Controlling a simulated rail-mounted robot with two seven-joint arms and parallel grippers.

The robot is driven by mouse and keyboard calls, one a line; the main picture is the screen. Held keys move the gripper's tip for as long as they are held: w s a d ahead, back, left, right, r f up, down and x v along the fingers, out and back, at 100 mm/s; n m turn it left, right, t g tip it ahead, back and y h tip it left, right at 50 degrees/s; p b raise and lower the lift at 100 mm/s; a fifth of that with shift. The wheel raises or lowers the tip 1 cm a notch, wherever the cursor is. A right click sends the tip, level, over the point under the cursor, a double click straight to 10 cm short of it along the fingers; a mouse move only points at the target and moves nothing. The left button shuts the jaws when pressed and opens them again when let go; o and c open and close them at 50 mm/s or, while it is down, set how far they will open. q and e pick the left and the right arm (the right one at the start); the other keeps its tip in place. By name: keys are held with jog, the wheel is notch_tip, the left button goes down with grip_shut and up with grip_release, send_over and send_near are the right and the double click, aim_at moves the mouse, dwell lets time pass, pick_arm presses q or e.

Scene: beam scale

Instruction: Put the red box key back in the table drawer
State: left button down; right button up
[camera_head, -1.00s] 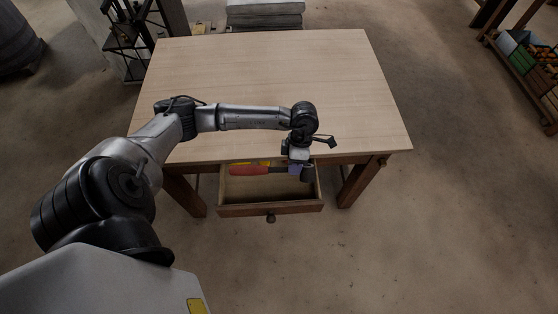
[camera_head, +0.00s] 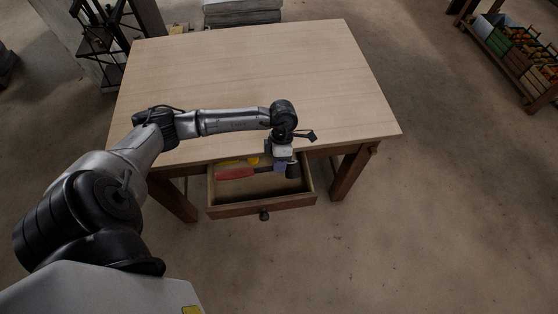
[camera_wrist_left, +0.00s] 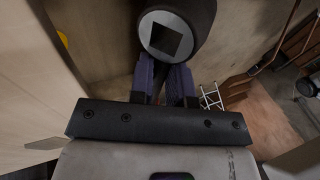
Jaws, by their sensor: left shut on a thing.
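The red box key has a red handle (camera_head: 235,173), a dark shaft and a black socket end (camera_head: 293,170). My left gripper (camera_head: 280,167) is shut on it near the socket end. The key lies about level, over or within the open drawer (camera_head: 262,207) of the table. I cannot tell whether it touches the drawer floor. In the left wrist view the socket end (camera_wrist_left: 166,38), with a square hole, shows just beyond the fingertips of the left gripper (camera_wrist_left: 163,85). My right gripper is in neither view.
A yellow thing (camera_head: 236,161) lies at the back of the drawer, partly hidden behind the key. The wooden table top (camera_head: 250,75) is bare. A rack with crates (camera_head: 520,50) stands far right. The floor before the drawer is clear.

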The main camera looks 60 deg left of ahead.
pick_arm(q)
jog(key=shift+f+b, duration=4.1)
jog(key=shift+f, duration=1.3)
jog(key=c, duration=1)
grip_release()
jog(key=shift+o, duration=0.4)
jog(key=shift+o, duration=0.7)
jog(key=o, duration=0.8)
jog(key=shift+r, duration=0.15)
